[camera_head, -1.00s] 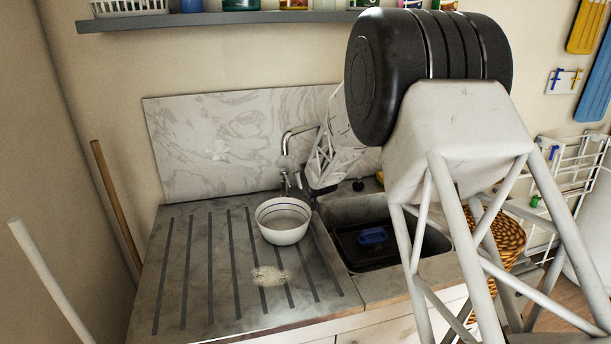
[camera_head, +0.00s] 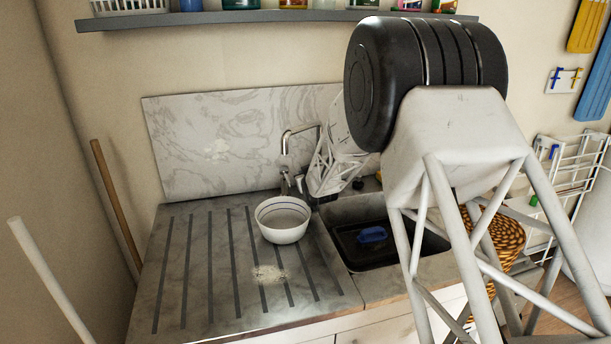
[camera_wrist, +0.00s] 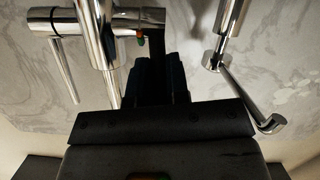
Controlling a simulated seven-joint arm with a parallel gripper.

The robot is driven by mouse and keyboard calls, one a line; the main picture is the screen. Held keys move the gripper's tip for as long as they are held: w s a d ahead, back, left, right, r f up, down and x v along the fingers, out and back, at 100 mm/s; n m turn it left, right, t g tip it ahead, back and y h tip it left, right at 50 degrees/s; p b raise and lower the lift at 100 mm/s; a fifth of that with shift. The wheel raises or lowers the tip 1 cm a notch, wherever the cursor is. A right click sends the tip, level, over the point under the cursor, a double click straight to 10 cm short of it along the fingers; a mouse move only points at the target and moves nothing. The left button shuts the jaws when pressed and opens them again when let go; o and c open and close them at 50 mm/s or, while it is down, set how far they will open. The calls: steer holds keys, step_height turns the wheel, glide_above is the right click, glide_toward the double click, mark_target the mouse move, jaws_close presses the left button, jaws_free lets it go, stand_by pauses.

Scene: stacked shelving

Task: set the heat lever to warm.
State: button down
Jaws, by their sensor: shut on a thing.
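The chrome mixer tap (camera_head: 291,148) stands at the back of the sink. The wrist view shows its shiny body (camera_wrist: 100,35) close up, with a small red and green mark near the body's right end. My gripper (camera_wrist: 160,88) is just below that mark, its dark fingers shut on a dark upright bar (camera_wrist: 157,45), which looks like the heat lever. The fingers hide the held part, and the lever's setting cannot be read. A thin chrome lever (camera_wrist: 64,72) hangs at the left. In the head view my arm hides the grip.
A white bowl (camera_head: 283,221) stands on the grooved drainer (camera_head: 200,265), left of the sink. A dark basin (camera_head: 350,254) with a blue item (camera_head: 372,234) sits in the sink. Another chrome rod (camera_wrist: 245,95) slants at the right in the wrist view. A marble-like splashback (camera_head: 215,140) stands close behind.

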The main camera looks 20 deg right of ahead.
steer(key=c, duration=1.1)
jaws_free()
steer(key=shift+s, duration=0.15)
steer(key=v, duration=0.7)
steer(key=shift+s, duration=0.25)
steer(key=shift+r, duration=0.2)
